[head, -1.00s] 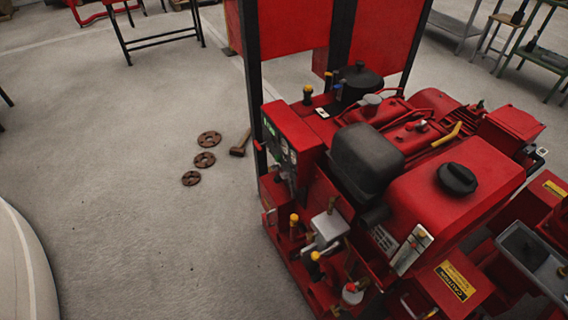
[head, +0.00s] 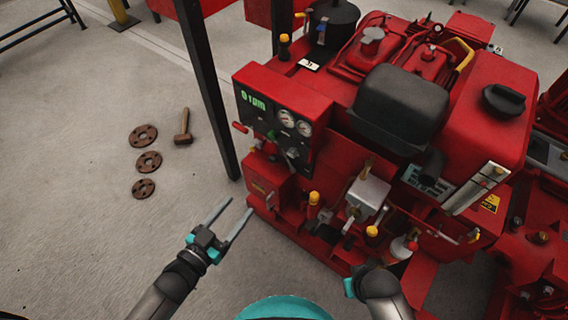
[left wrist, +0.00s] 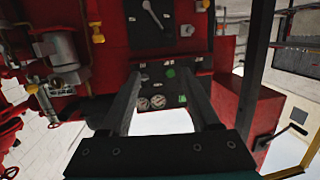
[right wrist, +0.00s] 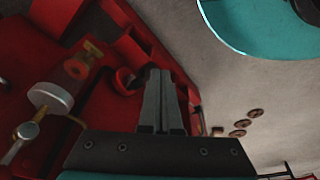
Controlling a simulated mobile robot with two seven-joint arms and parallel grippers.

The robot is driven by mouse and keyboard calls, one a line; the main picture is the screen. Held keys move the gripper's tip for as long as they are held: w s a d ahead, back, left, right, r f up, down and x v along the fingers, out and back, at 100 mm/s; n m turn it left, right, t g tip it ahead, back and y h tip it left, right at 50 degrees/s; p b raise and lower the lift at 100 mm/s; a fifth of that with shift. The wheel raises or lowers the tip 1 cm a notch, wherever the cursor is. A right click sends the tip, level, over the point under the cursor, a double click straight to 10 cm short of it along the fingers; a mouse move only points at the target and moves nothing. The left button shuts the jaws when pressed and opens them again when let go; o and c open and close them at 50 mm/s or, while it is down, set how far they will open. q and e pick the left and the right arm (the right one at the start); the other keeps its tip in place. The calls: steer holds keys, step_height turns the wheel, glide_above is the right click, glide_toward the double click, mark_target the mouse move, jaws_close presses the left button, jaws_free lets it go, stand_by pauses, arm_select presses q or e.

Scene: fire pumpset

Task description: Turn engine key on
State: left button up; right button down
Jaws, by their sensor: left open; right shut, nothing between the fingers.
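The engine's control panel (head: 268,122) is on the near left side of the red pumpset. It has a green "0 rpm" display (head: 253,99) and two round gauges (head: 295,123). Small controls sit below them; I cannot tell which is the engine key. My left gripper (head: 238,207) is open and empty, below and in front of the panel. In the left wrist view the panel's gauges (left wrist: 151,103) show between its fingers (left wrist: 163,77). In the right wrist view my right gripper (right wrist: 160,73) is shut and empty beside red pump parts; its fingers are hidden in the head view.
A dark upright post (head: 212,90) stands left of the panel. Rusty flanges (head: 149,161) and a hammer (head: 183,127) lie on clear floor at left.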

mark_target(292, 153)
arm_select(q)
steer(key=d+r+m+h, duration=0.1)
steer(key=d+r+h, duration=0.2)
steer(key=r, duration=0.2)
steer(key=b+x, duration=0.5)
steer(key=x, duration=1)
steer(key=shift+t, duration=0.3)
arm_select(e)
steer(key=w+a+r+t, duration=0.1)
steer(key=w+r, duration=0.2)
steer(key=r, duration=0.8)
steer(key=shift+w+r+t, duration=0.3)
steer(key=shift+r+t, duration=0.1)
arm_select(q)
steer(key=shift+a, duration=0.15)
steer(key=shift+c, duration=0.4)
jaws_close()
